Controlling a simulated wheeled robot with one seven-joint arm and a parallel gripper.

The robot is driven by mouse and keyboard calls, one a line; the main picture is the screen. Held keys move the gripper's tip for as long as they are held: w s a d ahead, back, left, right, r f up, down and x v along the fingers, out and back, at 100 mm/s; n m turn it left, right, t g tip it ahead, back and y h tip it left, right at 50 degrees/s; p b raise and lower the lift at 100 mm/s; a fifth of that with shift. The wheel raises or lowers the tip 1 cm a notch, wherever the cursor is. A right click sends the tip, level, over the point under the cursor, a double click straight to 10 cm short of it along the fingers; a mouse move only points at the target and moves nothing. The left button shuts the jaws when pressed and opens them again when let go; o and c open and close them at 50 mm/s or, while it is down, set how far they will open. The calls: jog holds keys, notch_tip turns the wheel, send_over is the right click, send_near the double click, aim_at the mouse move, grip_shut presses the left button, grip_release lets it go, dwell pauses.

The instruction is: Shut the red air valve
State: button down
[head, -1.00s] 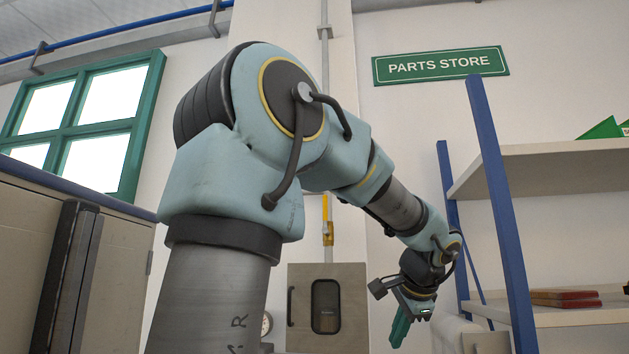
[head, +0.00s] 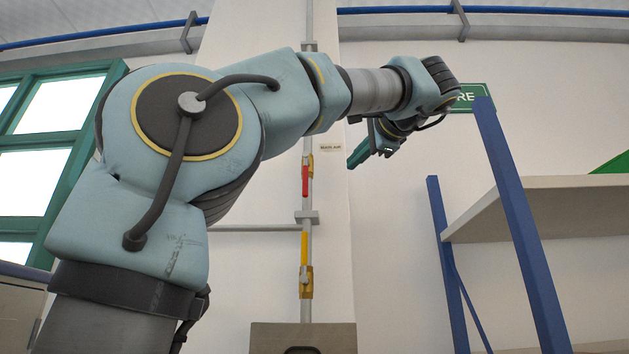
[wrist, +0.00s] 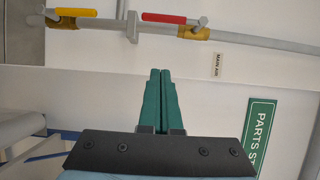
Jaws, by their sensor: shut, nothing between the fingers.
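The red air valve handle (head: 305,181) hangs on a grey vertical pipe in the head view. It lies in line with the pipe, below its brass body (head: 309,160). In the wrist view the red handle (wrist: 164,18) shows at the top, also along the pipe. My gripper (head: 355,160) has green fingers, which are shut and empty. It is raised to the right of the red valve, apart from it. In the wrist view the shut fingers (wrist: 159,80) point towards the pipe, with a clear gap.
A yellow-handled valve (head: 304,248) sits lower on the same pipe. A "MAIN AIR" label (head: 330,148) is beside the red valve. A grey cabinet (head: 280,337) stands below. A shelf with blue posts (head: 515,230) is at right.

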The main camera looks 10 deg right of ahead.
aim_at(306, 176)
jog(key=shift+w, duration=0.15)
jog(key=w+a+p, duration=0.2)
jog(key=w+a, duration=0.4)
jog(key=w, duration=0.3)
jog(key=shift+w+a, duration=0.2)
jog(key=shift+a, duration=0.05)
jog(key=shift+w+f, duration=0.1)
